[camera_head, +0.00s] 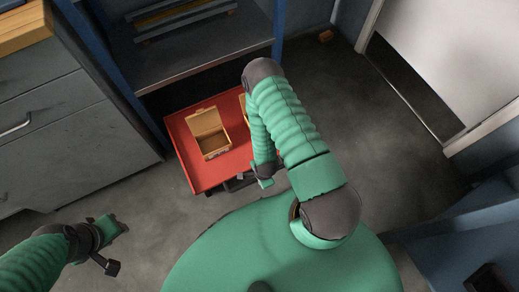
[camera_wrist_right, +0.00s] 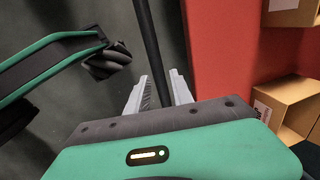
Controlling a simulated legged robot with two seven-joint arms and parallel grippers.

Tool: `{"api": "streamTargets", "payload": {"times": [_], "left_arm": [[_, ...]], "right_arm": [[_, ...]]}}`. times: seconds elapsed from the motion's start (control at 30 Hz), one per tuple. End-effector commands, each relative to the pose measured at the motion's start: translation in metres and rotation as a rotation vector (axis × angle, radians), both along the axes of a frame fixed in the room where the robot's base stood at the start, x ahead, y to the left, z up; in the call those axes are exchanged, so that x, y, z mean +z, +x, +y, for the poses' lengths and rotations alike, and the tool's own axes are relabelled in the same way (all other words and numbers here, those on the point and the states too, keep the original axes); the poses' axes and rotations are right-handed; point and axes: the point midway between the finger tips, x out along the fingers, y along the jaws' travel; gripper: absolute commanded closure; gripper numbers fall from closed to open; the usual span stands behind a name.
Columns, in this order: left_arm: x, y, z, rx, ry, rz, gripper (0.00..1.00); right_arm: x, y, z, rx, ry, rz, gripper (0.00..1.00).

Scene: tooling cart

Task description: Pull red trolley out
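The red trolley (camera_head: 183,133) is a low cart with a flat red top, partly under the shelf of the blue-framed rack. Its red surface also fills part of the right wrist view (camera_wrist_right: 215,60). A dark handle bar (camera_wrist_right: 152,45) runs along its near side. My right gripper (camera_head: 264,181) is at the trolley's near edge, by the handle. In the wrist view its two pale fingers (camera_wrist_right: 161,90) are apart, with the bar between them and gaps visible. My left gripper (camera_head: 116,227) is over the floor at lower left, away from the trolley; its finger opening is unclear.
An open cardboard box (camera_head: 214,146) stands on the trolley; a second is partly hidden by my right arm. A grey drawer cabinet (camera_head: 60,140) stands left. The rack shelf (camera_head: 190,50) is above the trolley's back. Floor (camera_head: 400,135) to the right is clear.

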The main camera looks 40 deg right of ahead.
Motion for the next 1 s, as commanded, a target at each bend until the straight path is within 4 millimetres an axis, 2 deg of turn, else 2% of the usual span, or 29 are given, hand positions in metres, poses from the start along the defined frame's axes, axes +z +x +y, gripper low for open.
{"api": "streamTargets", "payload": {"times": [0.33, 0.43, 0.57, 0.8, 1.0], "left_arm": [[0.001, 0.0, 0.0, 0.0, 0.0, 0.0, 0.64], [0.006, 0.0, 0.0, 0.0, 0.0, 0.0, 0.64], [0.023, 0.0, 0.0, 0.0, 0.0, 0.0, 0.64], [0.058, 0.0, 0.0, 0.0, 0.0, 0.0, 0.64], [0.075, 0.0, 0.0, 0.0, 0.0, 0.0, 0.64]], "right_arm": [[0.001, 0.0, -0.001, 0.0, -0.001, 0.0, 0.62], [0.01, -0.001, 0.0, 0.0, -0.001, 0.0, 0.62], [0.039, -0.006, 0.0, -0.001, -0.001, -0.001, 0.62], [0.11, -0.019, 0.004, -0.002, -0.001, 0.0, 0.62], [0.152, -0.028, 0.006, -0.001, -0.001, -0.001, 0.62]]}}
